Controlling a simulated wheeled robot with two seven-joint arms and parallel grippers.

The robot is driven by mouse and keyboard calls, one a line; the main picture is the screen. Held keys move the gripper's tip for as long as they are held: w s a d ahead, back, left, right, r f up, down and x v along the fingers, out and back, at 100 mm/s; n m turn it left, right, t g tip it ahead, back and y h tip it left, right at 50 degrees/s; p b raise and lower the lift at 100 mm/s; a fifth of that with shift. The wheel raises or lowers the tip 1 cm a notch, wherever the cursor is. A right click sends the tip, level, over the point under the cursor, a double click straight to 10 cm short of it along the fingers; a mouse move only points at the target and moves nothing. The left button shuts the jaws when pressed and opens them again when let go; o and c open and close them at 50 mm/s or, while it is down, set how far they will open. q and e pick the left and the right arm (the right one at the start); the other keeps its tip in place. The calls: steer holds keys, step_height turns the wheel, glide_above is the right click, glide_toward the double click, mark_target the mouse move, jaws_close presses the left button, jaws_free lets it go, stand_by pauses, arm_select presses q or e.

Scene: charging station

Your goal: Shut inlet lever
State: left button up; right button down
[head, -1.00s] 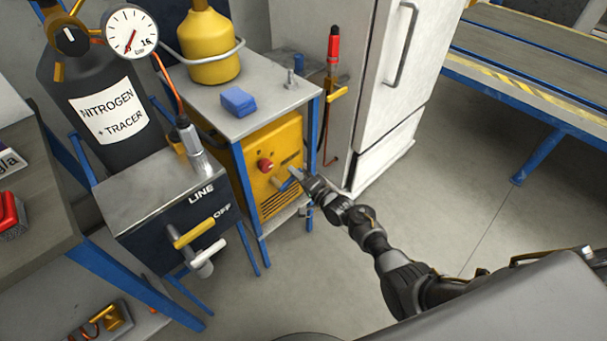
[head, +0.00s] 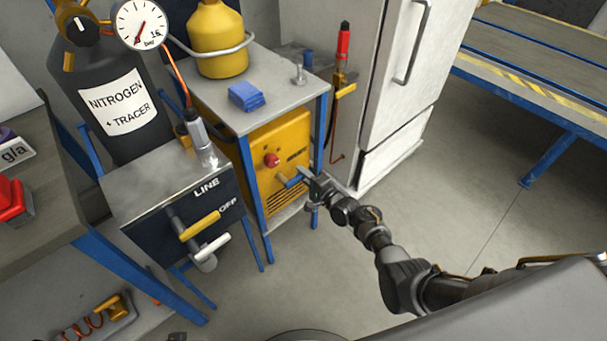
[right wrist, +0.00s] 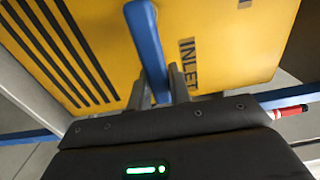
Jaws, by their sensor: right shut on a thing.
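The blue inlet lever (right wrist: 147,45) sits on the front of the yellow machine (head: 273,160), beside the printed word INLET. In the right wrist view it runs down between the fingers of my right gripper (right wrist: 165,85), which is shut on it. In the head view the lever (head: 291,181) shows just left of my right gripper (head: 305,178), whose fingers hide part of it. My left gripper is in neither view now.
A red knob (head: 271,159) is on the machine above the lever. A dark box (head: 160,185) marked LINE and OFF, with yellow and white handles, stands at left. A white fridge (head: 400,90) stands behind my right arm. The floor at right is clear.

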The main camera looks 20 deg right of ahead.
steer(key=shift+s+f, duration=0.1)
steer(key=shift+f, duration=0.05)
steer(key=c, duration=1.3)
jaws_free()
arm_select(q)
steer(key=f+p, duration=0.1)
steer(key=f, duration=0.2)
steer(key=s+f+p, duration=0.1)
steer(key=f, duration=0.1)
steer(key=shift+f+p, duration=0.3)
steer(key=shift+p, duration=0.05)
arm_select(e)
steer(key=v, duration=1)
steer(key=shift+s+d, duration=0.2)
steer(key=shift+s, duration=0.1)
